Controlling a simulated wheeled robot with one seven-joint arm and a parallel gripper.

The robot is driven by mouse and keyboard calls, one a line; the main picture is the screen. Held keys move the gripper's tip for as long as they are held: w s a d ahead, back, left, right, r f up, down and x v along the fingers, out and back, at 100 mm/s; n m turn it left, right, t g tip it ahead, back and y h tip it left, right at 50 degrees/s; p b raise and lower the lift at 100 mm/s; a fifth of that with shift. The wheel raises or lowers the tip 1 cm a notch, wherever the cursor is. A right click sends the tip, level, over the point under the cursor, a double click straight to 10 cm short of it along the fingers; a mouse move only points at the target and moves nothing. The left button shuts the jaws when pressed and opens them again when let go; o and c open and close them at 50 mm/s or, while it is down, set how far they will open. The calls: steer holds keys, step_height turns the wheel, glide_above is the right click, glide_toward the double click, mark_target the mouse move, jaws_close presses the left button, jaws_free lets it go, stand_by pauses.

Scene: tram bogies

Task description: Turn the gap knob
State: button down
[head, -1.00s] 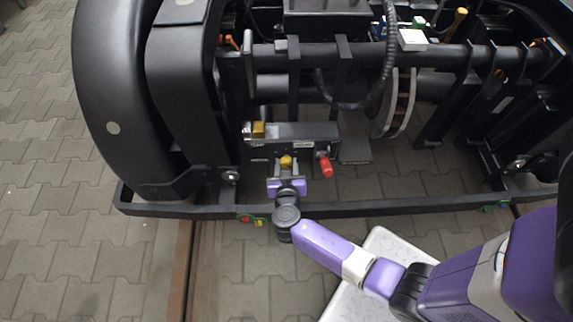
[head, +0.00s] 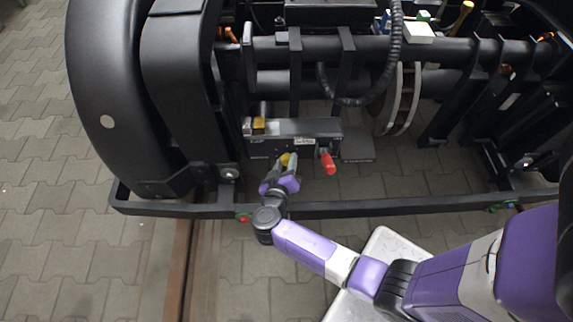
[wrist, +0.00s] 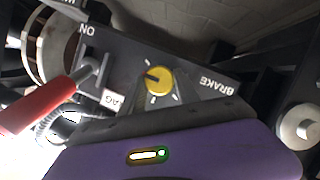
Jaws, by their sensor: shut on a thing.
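The yellow gap knob (wrist: 158,80) is on the dark face of the brake unit (wrist: 125,58), with white tick marks around it. A dark pointer mark shows on the knob's left side in the wrist view. In the head view the knob (head: 285,158) shows between the fingers of my gripper (head: 286,164). My gripper (wrist: 160,100) is shut on the knob, its purple body filling the bottom of the wrist view. The gripper leans to one side in the head view. The fingers hide part of the unit's face.
A red-handled lever (head: 328,163) is close right of the knob in the head view; it also shows in the wrist view (wrist: 40,105). A black frame bar (head: 370,208) runs in front, below the unit. A large dark wheel cover (head: 100,100) stands left.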

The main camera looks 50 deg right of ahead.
steer(key=n+g+h+b, duration=0.1)
steer(key=n+h+b, duration=0.1)
steer(key=n, duration=0.2)
steer(key=shift+w+a+f+b, duration=0.1)
steer(key=shift+f+b, duration=0.1)
steer(key=shift+b, duration=0.1)
stand_by(0.4)
steer(key=c, duration=0.9)
jaws_free()
steer(key=p+v, duration=0.2)
steer(key=v, duration=0.6)
steer(key=shift+f, duration=0.1)
